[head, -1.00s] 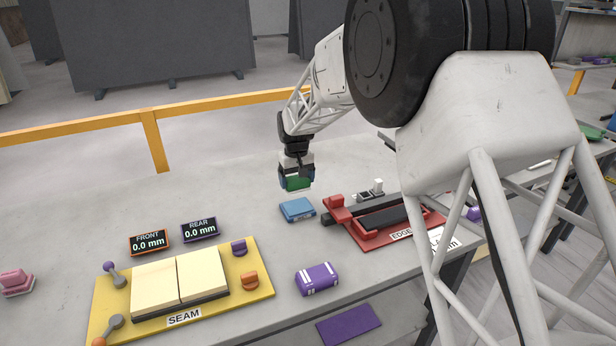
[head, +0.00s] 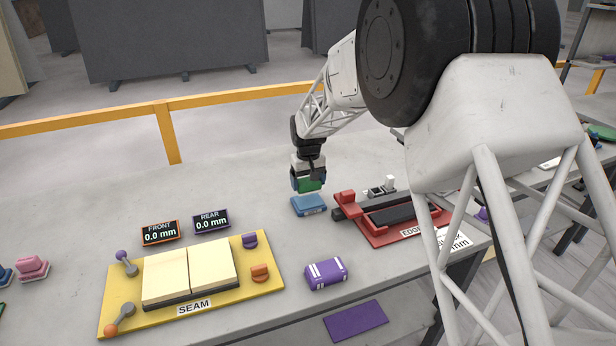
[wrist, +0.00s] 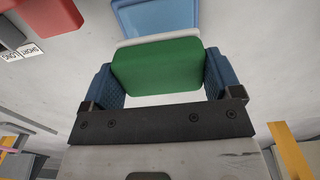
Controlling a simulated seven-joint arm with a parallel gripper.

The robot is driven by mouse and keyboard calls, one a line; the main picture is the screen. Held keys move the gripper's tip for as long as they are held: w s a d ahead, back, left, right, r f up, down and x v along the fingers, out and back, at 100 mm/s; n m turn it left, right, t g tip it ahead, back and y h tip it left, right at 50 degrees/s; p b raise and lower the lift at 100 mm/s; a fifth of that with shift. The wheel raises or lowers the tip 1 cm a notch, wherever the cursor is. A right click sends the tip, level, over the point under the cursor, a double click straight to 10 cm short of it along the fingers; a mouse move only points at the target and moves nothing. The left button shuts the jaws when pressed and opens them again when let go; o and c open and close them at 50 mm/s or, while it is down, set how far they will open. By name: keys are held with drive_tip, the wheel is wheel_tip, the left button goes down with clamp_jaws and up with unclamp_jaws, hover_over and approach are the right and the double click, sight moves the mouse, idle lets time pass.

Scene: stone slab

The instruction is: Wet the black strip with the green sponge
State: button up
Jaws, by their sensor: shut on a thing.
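My gripper (head: 309,186) is shut on the green sponge (wrist: 158,66). In the wrist view the sponge sits between the two blue finger pads, with a pale layer along its far edge. In the head view the green sponge (head: 310,185) is just above and behind a blue box-like object (head: 309,205), and I cannot tell whether they touch. The black strip (head: 392,215) lies on the red fixture marked EDGE (head: 375,236), to the right of my gripper. My arm hides part of that fixture's right side.
A yellow SEAM board (head: 118,318) with two cream slabs (head: 190,272) lies at the front left. Two displays, FRONT (head: 160,232) and REAR (head: 211,221), read 0.0 mm. A purple packet (head: 326,273) lies in front of the red fixture. The left rear slab is clear.

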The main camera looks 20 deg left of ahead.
sight(308, 191)
drive_tip(key=shift+f, duration=1.5)
drive_tip(key=shift+f, duration=0.7)
idle(1.8)
drive_tip(key=shift+r, duration=0.15)
drive_tip(key=shift+r, duration=3.45)
drive_tip(key=w+d+r+m, duration=0.25)
drive_tip(key=w+d, duration=0.35)
drive_tip(key=d, duration=0.7)
drive_tip(key=w+d+r+m, duration=0.25)
drive_tip(key=w+d, duration=0.25)
drive_tip(key=d, duration=0.8)
drive_tip(key=w+d+r+m, duration=0.1)
drive_tip(key=d+r+m, duration=0.1)
drive_tip(key=d, duration=1.2)
drive_tip(key=w+d+r+m, duration=0.1)
drive_tip(key=d+r+m, duration=0.1)
drive_tip(key=d, duration=1.2)
drive_tip(key=shift+w+r, duration=0.2)
drive_tip(key=shift+r, duration=0.45)
